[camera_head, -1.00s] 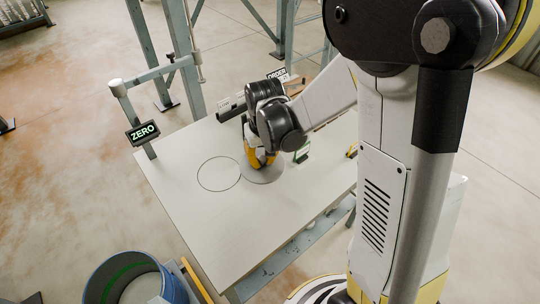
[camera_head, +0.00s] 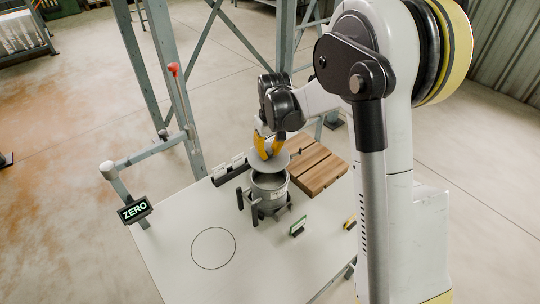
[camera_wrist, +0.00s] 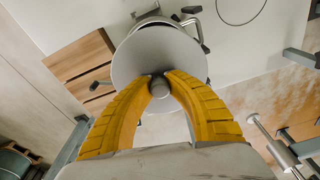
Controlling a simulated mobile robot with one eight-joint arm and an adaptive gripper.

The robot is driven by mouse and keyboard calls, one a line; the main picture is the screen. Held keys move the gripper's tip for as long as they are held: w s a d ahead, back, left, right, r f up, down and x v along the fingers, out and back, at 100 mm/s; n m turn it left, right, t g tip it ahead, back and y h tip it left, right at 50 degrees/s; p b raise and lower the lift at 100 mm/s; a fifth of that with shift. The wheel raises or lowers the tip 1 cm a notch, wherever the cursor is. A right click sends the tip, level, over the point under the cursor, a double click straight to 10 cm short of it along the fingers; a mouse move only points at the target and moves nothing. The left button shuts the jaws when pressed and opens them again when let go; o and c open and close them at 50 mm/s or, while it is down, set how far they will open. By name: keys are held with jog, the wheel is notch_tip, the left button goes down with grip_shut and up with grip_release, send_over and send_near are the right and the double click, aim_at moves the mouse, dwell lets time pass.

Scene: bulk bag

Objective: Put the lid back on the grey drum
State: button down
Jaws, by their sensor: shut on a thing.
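The grey drum (camera_head: 268,193) stands upright on the white table, with clamps around its base and part of its open mouth showing. The round grey lid (camera_head: 270,162) is held above the drum, tilted in the head view and apart from the rim on the near side. My gripper (camera_head: 268,153) is shut on the lid's knob with its yellow fingers. In the wrist view my gripper (camera_wrist: 160,84) pinches the knob at the middle of the lid (camera_wrist: 160,50). There the lid hides most of the drum.
A wooden slatted block (camera_head: 318,167) lies right of the drum. A ZERO display (camera_head: 134,209) stands at the table's left edge. A drawn circle (camera_head: 213,248) marks bare tabletop.

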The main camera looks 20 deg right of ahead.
jog(key=shift+s, duration=0.15)
notch_tip(320, 180, down, 2)
jog(key=shift+s+b, duration=0.1)
jog(key=shift+b, duration=0.6)
jog(key=shift+f+b, duration=1.5)
jog(key=shift+f, duration=0.7)
jog(key=shift+f+b, duration=0.95)
jog(key=shift+b, duration=0.25)
jog(key=c, duration=0.8)
grip_release()
jog(key=shift+r, duration=0.15)
